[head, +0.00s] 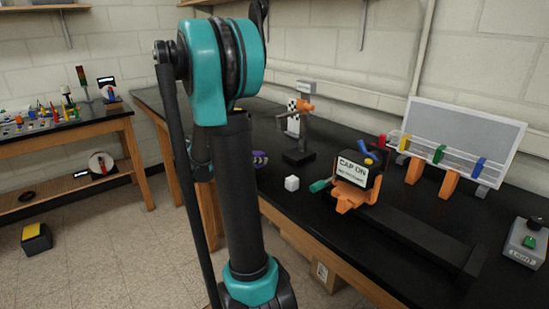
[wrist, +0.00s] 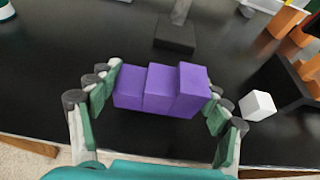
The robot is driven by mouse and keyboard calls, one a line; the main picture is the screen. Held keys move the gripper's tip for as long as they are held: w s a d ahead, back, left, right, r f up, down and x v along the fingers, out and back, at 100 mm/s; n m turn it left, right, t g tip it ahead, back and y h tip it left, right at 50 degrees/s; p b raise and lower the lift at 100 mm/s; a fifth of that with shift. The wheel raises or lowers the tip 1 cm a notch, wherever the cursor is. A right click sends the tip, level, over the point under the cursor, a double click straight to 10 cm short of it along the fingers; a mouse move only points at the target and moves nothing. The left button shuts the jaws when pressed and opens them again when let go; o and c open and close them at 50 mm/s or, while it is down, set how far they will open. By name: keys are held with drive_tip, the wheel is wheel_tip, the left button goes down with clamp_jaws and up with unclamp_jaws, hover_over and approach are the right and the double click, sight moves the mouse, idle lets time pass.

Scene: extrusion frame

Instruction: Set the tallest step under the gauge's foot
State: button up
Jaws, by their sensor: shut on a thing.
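A purple stepped block (wrist: 158,98) with three steps lies across my gripper (wrist: 165,80) in the wrist view. Its tallest step (wrist: 192,88) is at the right end and its lowest at the left. My fingers are shut on its two ends. In the head view the block (head: 260,158) is a small purple patch beside my arm, which hides most of the gripper. The gauge stand (head: 299,130) has a dark base, a post and an orange part near the top. Its base (wrist: 175,34) shows beyond the block in the wrist view, apart from it. I cannot make out the gauge's foot.
A white cube (head: 292,183) lies on the black bench right of the block; it also shows in the wrist view (wrist: 257,105). Further right are an orange fixture (head: 350,197) with a "CAP ON" sign and a rack (head: 450,150). The bench's front edge is close to my gripper.

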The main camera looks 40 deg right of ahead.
hover_over(272, 163)
drive_tip(key=shift+s+a, duration=0.15)
drive_tip(key=shift+s, duration=0.05)
drive_tip(key=shift+d+f, duration=0.2)
drive_tip(key=shift+f, duration=0.4)
drive_tip(key=shift+d+f, duration=0.2)
drive_tip(key=shift+f, duration=0.95)
drive_tip(key=shift+f, duration=0.1)
drive_tip(key=o, duration=1.4)
drive_tip(key=shift+c, duration=0.2)
drive_tip(key=shift+a+r, duration=0.25)
drive_tip(key=shift+a, duration=0.05)
drive_tip(key=v, duration=1.1)
drive_tip(key=shift+s+a+r, duration=0.1)
drive_tip(key=shift+a+r, duration=0.05)
